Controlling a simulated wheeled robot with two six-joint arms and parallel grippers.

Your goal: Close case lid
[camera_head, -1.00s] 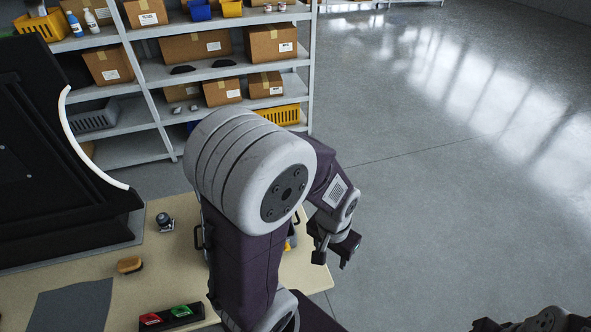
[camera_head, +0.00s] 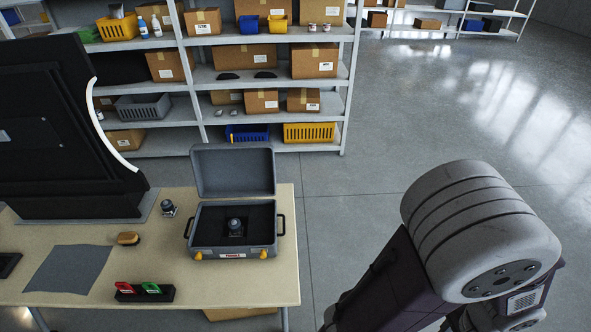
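The grey case (camera_head: 204,242) stands open on the right part of the table. Its lid (camera_head: 233,171) is raised upright at the back, and yellow latches show on its front. A small dark round object (camera_head: 235,226) sits in the dark insert inside. My arm at the lower right is clear of the case, to its right and beyond the table edge. Its gripper is mostly hidden behind the arm or cut off at the bottom edge. No second gripper shows.
The beige table (camera_head: 215,291) also holds a grey cloth (camera_head: 68,270), a brush (camera_head: 128,238), a small dark device (camera_head: 168,208) and a tray with red and green items (camera_head: 145,293). A large black panel (camera_head: 65,130) stands at left. Shelves (camera_head: 215,80) stand behind.

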